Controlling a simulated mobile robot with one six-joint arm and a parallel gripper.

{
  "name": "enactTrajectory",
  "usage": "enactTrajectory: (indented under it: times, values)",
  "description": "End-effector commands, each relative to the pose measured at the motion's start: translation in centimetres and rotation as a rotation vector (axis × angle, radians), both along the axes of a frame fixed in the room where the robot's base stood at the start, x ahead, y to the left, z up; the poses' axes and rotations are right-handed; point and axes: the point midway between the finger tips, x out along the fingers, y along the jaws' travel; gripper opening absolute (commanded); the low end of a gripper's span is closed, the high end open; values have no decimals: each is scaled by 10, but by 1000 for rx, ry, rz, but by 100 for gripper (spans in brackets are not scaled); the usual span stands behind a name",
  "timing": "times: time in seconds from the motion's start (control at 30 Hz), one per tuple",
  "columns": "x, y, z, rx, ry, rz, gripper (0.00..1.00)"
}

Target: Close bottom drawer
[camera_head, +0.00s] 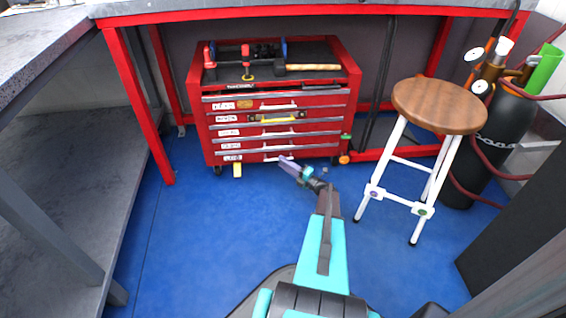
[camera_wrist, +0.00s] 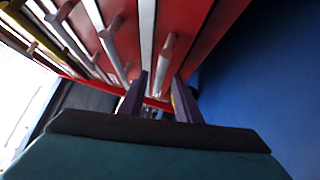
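The red tool chest (camera_head: 352,82) stands under the workbench, with several labelled drawers. The bottom drawer (camera_head: 240,157) is the lowest front, just above the floor; it looks nearly flush, and I cannot tell whether a small gap remains. My gripper (camera_head: 288,165) is low in front of this drawer, close to its pale handle (camera_head: 272,159). In the wrist view my gripper (camera_wrist: 158,100) has its two purple fingers apart, pointing at the red chest. A pale bar handle (camera_wrist: 168,55) lies ahead, lined up between the fingers; contact cannot be told.
A wooden stool (camera_head: 440,105) with white legs stands right of my arm. Dark gas cylinders (camera_head: 497,125) with red hoses are at the far right. A grey shelf (camera_head: 60,200) is at left. Blue floor (camera_head: 220,220) is clear in front of the chest. A hammer (camera_head: 305,67) lies on top.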

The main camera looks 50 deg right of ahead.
Motion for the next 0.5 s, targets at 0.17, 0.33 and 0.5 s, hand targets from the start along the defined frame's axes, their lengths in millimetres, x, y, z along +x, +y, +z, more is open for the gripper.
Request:
enactTrajectory:
  times: [0.17, 0.33, 0.5]
  values:
    - [-24, -3, -1, 1, 0, -3, 30]
    - [-52, -5, -5, 2, 1, -2, 30]
    - [-79, -8, -8, 0, 0, -2, 30]
